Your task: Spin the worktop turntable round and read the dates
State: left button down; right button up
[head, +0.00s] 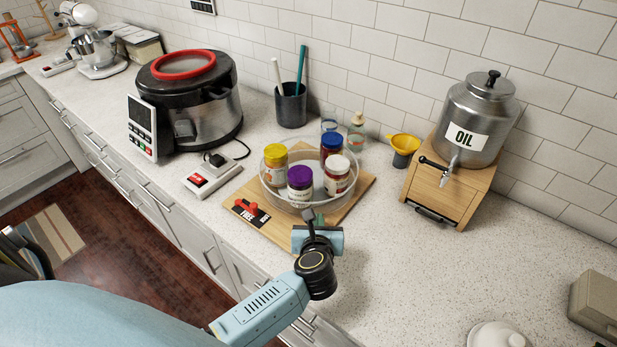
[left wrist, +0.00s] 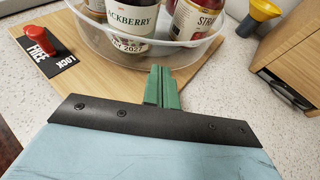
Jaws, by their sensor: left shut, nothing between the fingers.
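The turntable (head: 268,196) is a clear round tray with a low rim on a wooden board (head: 357,187). It holds several jars: a yellow-lidded jar (head: 275,160), a purple-lidded jar (head: 300,184), a blue-lidded jar (head: 331,147) and a white-lidded jar (head: 337,176). In the left wrist view, one jar label (left wrist: 130,22) reads "ACKBERRY", with a partly hidden date ending in 2027 below. Another label (left wrist: 196,18) begins "STRA". My left gripper (head: 309,213) is shut and empty at the tray's near rim; its green fingertips (left wrist: 161,86) look close to the rim, contact unclear.
A red lever (head: 248,206) sits by a black FREE/LOCK plate (head: 262,219) on the board's left corner. A large cooker (head: 190,95) stands left, an oil dispenser (head: 478,115) on a wooden stand right, a yellow funnel (head: 404,146) behind.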

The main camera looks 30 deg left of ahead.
aim_at(295, 208)
pick_arm(q)
jog(key=shift+w+a, duration=0.5)
jog(key=shift+w, duration=0.15)
dwell(0.4)
jog(key=shift+s+a+p, duration=0.25)
jog(key=shift+s+a, duration=0.15)
jog(key=shift+a, duration=0.2)
jog(key=shift+s+a+p, duration=0.25)
jog(key=shift+s+a, duration=0.15)
jog(key=shift+a, duration=0.2)
jog(key=shift+a, duration=0.15)
jog(key=shift+s+a+p, duration=0.2)
jog(key=shift+a, duration=0.45)
jog(key=shift+s+a+p, duration=0.15)
jog(key=shift+a+p, duration=0.05)
jog(key=shift+a, duration=0.4)
jog(key=shift+s, duration=0.1)
jog(key=shift+s+d+p, duration=0.25)
jog(key=shift+s, duration=0.55)
jog(key=shift+s+d+p, duration=0.2)
jog(key=shift+s, duration=0.6)
